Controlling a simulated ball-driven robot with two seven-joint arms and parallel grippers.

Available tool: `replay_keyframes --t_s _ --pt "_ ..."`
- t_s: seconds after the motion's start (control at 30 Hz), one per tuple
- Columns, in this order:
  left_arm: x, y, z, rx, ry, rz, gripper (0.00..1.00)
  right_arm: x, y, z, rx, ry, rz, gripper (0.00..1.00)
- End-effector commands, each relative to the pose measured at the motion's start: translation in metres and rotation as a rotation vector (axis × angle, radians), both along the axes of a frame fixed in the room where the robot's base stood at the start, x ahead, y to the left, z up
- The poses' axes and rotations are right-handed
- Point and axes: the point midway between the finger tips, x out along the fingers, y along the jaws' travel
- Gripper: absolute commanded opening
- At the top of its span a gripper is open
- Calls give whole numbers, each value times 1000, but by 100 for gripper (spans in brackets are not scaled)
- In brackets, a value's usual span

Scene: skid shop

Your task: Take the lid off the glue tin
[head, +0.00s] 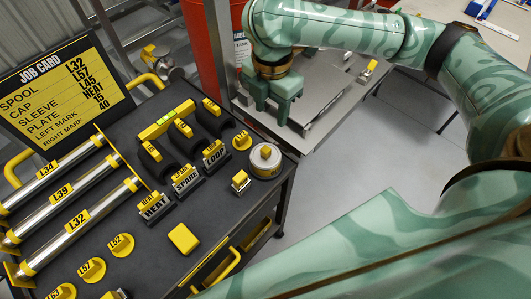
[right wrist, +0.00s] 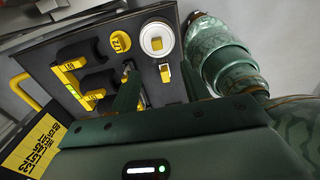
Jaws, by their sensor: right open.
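The glue tin (head: 267,173) is a short round tin with a yellow label, standing near the right edge of the dark cart top. Its pale round lid (head: 265,156) is on it, with a small yellow knob in the middle. In the right wrist view the lid (right wrist: 150,30) shows from above, near the top centre. My right gripper (head: 273,108) is open and empty, pointing down. In the head view it appears just above the tin in the picture, apart from it. My left gripper is not in view.
The cart top (head: 215,215) also holds yellow-and-black blocks marked HEAT, SPARE and LOOP (head: 214,155), a small yellow-topped piece (head: 240,181), silver tubes (head: 80,208) and a job card (head: 62,85). A steel bench (head: 335,95) stands behind. Grey floor lies to the right.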

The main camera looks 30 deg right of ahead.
Motion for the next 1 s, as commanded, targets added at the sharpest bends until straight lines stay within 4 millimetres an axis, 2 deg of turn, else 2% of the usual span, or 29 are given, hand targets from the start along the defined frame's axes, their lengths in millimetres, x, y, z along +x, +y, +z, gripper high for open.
replay_keyframes --t_s 0.03,0.1,0.3,0.63,0.9,1.0 --pt "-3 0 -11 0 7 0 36 -1 0 -19 0 9 1 46" --pt "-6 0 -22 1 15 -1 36 -1 1 -39 2 10 1 46" --pt "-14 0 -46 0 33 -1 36 0 2 -85 2 8 1 46" --pt "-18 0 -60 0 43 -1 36 1 4 -109 3 2 2 46" --pt "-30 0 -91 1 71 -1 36 6 8 -153 5 5 2 46" --pt "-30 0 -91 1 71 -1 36 6 8 -153 3 0 2 46"
